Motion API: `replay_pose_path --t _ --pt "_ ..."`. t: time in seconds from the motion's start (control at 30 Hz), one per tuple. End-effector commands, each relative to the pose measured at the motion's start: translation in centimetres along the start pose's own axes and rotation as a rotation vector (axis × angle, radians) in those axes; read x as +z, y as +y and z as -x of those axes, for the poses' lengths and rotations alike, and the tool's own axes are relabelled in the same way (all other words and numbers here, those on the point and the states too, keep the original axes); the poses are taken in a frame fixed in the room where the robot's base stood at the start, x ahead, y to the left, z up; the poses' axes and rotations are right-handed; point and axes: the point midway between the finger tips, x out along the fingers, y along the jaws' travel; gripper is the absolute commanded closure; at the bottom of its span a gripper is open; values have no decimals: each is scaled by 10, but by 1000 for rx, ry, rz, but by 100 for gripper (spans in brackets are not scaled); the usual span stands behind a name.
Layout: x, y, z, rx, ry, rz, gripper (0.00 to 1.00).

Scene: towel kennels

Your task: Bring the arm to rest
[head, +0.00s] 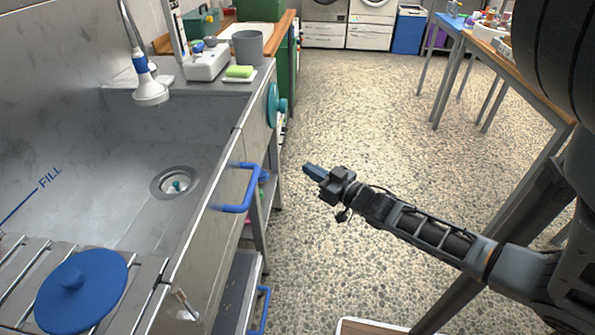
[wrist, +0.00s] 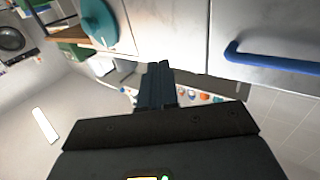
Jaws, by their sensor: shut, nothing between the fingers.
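My gripper (head: 314,172) is out over the open floor in the head view, to the right of the steel sink unit (head: 225,240). Its fingers are shut and empty, pointing left toward the unit's front. The arm reaches in from the right side, roughly level. In the wrist view, the closed dark fingers (wrist: 157,82) point at the unit's front panel, between a teal round knob (wrist: 98,22) and a blue bar handle (wrist: 270,62). The fingertips look apart from both.
The sink basin (head: 120,150) has a drain with a teal piece in it. A blue round lid (head: 82,290) lies on the slatted rack. A blue handle (head: 237,190) juts from the unit. A wooden table (head: 530,85) stands at right. The speckled floor (head: 350,110) between is clear.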

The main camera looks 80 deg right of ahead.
Motion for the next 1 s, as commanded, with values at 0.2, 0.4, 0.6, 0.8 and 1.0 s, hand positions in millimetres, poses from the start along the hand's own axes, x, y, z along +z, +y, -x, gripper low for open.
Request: replay_pose_path --t 0.2,0.4,0.6,0.8,1.0 --pt "1 14 20 0 0 0 100" --pt "0 16 24 -1 1 -1 100" --pt "-1 11 27 -13 -5 7 100" --pt "-8 -54 70 -148 -72 89 100" --pt "-30 -160 156 -333 -165 139 100"
